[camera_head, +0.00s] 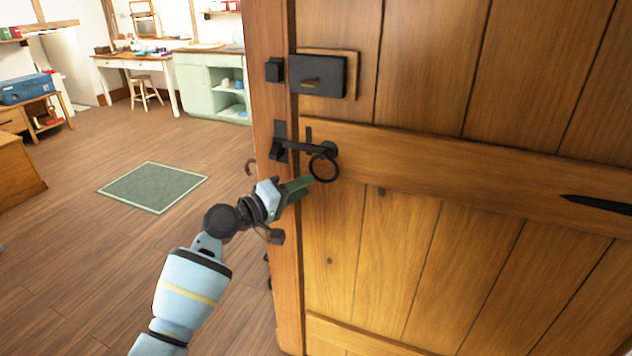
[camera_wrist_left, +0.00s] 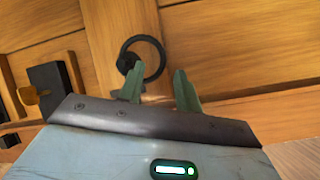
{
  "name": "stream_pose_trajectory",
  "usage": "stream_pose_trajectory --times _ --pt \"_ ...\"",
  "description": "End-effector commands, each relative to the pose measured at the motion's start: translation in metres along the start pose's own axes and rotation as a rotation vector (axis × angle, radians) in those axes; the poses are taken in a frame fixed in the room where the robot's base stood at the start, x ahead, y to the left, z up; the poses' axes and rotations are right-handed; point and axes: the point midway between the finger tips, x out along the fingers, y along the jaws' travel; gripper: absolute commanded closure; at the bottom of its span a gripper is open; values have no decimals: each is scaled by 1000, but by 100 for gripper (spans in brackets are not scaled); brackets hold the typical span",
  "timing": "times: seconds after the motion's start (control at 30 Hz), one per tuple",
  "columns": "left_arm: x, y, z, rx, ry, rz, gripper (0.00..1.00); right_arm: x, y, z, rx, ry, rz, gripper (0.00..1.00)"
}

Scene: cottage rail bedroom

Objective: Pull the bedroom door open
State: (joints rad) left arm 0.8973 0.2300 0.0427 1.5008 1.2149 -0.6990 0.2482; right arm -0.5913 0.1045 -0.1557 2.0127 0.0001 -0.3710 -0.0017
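The wooden plank bedroom door (camera_head: 410,90) fills the right of the head view, its left edge beside a wooden post (camera_head: 267,40). It carries a black ring handle (camera_head: 312,168), a latch bar (camera_head: 300,148) and a black lock box (camera_head: 318,75). The latch bar reaches across to a black catch on the post. My left gripper (camera_head: 304,187) is at the ring's lower left. In the left wrist view, its green fingers (camera_wrist_left: 158,88) are apart, with the ring (camera_wrist_left: 162,62) just beyond them. One fingertip overlaps the ring's lower part; contact is unclear. My right gripper is not in view.
Open wooden floor (camera_head: 90,240) lies left of the door, with a green rug (camera_head: 153,187). A blue box (camera_head: 27,87) sits on furniture at the far left.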

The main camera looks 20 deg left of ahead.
Motion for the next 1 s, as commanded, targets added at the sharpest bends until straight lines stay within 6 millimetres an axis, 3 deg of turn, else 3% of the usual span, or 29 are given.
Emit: stream_pose_trajectory --times 0.3,0.73,1.0 --pt "40 -1 0 0 1 -1 66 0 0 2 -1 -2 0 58" --pt "48 0 0 1 1 -1 66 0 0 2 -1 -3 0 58" --pt "48 -1 0 1 1 -2 100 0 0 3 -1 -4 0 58"
